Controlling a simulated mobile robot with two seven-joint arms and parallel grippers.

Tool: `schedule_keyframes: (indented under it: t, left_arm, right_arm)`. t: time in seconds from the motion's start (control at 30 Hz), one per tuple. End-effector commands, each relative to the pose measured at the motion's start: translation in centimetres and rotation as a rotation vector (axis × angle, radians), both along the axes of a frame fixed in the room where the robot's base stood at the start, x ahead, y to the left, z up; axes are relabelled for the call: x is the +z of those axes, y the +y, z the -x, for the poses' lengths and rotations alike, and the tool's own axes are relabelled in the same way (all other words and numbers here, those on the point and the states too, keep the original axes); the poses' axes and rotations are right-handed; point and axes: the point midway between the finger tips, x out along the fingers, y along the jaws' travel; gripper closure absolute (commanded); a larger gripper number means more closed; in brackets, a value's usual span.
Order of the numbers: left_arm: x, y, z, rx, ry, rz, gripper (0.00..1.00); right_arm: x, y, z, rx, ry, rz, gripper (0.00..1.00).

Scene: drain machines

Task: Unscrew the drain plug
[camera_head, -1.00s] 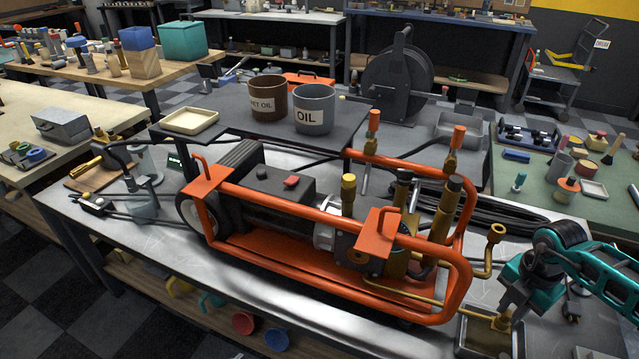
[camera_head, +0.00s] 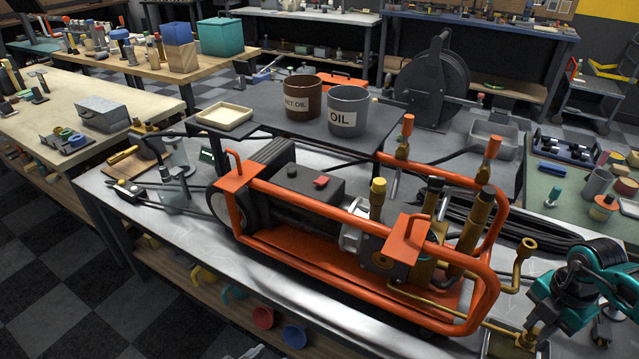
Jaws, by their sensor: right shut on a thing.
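The orange-framed pump machine (camera_head: 330,225) stands on the metal bench. A thin brass drain pipe (camera_head: 440,304) runs from its lower front to the right, towards a shallow tray (camera_head: 497,346) at the bottom edge. My teal and black right gripper (camera_head: 532,334) is at the pipe's outer end, above the tray's right side. It is shut on a small brass piece there, which I take as the drain plug (camera_head: 531,341). The fingers hide most of it, so I cannot tell whether it is still on the pipe. My left gripper is not in view.
A brown cup (camera_head: 303,98), a grey cup marked OIL (camera_head: 348,112) and a cream tray (camera_head: 224,116) stand on the raised shelf behind the machine. A bent brass pipe (camera_head: 520,265) stands just left of my right arm. Black hose lies behind.

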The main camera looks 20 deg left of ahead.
Motion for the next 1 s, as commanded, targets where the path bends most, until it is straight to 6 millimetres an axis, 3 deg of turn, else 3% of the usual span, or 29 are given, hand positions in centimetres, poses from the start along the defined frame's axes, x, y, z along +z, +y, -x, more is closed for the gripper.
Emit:
schedule_keyframes:
  t: [0.27,0.73,1.0]
  left_arm:
    - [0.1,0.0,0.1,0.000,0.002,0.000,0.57]
    - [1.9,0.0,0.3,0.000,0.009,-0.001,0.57]
    - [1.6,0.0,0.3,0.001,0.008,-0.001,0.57]
  right_arm:
    - [0.2,0.0,0.0,0.000,-0.001,-0.001,1.00]
    - [2.5,0.0,0.0,0.000,-0.001,-0.001,1.00]
    - [3.6,0.0,-0.1,-0.001,-0.002,-0.001,1.00]
